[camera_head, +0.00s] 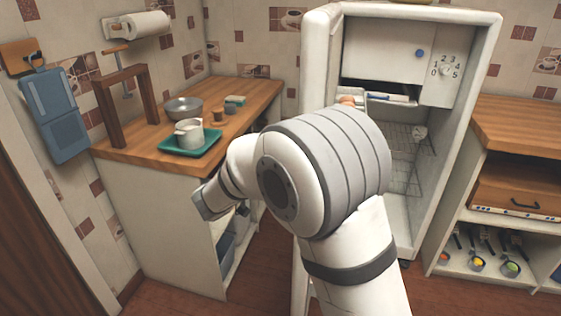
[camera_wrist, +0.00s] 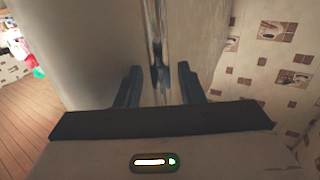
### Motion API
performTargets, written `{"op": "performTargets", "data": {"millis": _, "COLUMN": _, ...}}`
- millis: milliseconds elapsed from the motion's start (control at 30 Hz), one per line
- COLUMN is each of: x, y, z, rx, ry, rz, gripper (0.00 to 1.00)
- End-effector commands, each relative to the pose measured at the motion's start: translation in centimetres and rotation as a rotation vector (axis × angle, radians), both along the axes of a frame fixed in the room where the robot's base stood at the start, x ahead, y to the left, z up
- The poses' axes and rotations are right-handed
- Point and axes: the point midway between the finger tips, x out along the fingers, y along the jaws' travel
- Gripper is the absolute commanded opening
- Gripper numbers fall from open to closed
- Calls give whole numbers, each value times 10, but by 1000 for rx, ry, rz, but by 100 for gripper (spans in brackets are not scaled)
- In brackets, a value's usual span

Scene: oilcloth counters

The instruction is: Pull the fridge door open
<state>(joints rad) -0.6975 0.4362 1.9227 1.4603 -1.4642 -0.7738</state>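The white fridge (camera_head: 480,40) stands open in the head view. Its door (camera_head: 315,60) is swung out toward the camera and shows nearly edge-on, left of the interior. Wire shelves and a freezer compartment with a dial show inside. My arm crosses in front of the door and hides much of it. In the wrist view, the two dark fingers of my gripper (camera_wrist: 159,75) stand apart, against a pale surface with a vertical seam. A dark narrow piece lies between them, perhaps part of the handle; I cannot tell whether it touches either finger.
A left counter (camera_head: 250,95) holds a green tray (camera_head: 208,145) with a white pot, a metal bowl (camera_head: 183,108) and a wooden frame (camera_head: 100,100). A right counter (camera_head: 520,125) with open shelves (camera_head: 490,272) stands close beside the fridge. Some floor shows between.

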Motion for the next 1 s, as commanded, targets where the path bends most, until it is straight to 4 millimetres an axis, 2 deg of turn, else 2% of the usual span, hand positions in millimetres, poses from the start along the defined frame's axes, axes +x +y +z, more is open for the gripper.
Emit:
{"op": "performTargets", "data": {"millis": 233, "x": -8, "y": 8, "z": -1, "rx": -1, "ry": 1, "rz": 2, "gripper": 35}}
{"op": "performTargets", "data": {"millis": 600, "x": -51, "y": 46, "z": 0, "rx": 1, "ry": 1, "rz": 2, "gripper": 35}}
{"op": "performTargets", "data": {"millis": 1000, "x": -57, "y": 51, "z": 0, "rx": 0, "ry": 0, "rz": -1, "gripper": 35}}
